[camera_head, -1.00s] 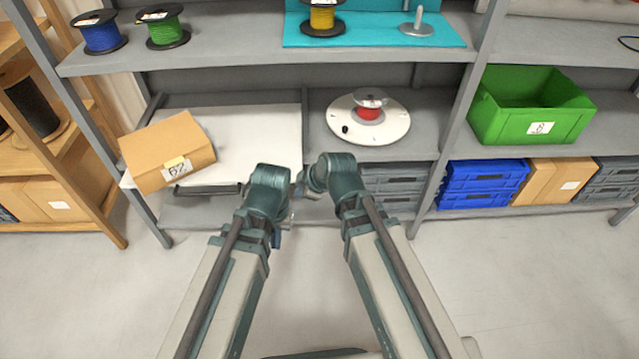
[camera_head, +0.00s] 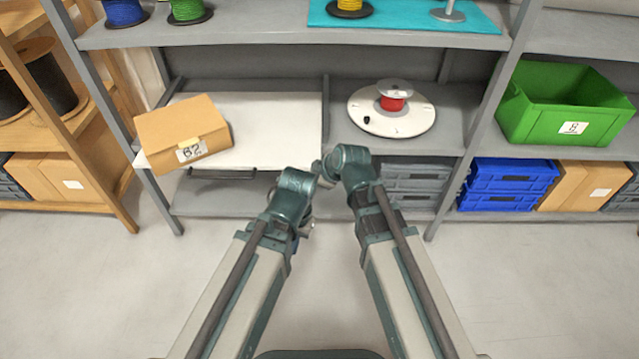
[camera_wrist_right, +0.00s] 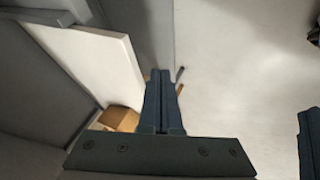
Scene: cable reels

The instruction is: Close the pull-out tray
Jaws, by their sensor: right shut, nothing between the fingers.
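The white pull-out tray (camera_head: 265,130) is in the left bay of the grey shelf's middle level, with a dark handle bar (camera_head: 222,175) under its front. My right gripper (camera_wrist_right: 161,76) is shut and empty, apart from the tray in that view. My left gripper (camera_head: 307,228) is mostly hidden by its wrist in the head view; its fingers are unclear.
A white turntable with a red reel (camera_head: 415,122) stands in the bay right of the tray. A green bin (camera_head: 560,105) and blue crates (camera_head: 490,185) are further right. A wooden rack (camera_head: 100,150) stands at the left. The floor (camera_head: 130,280) before the shelf is clear.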

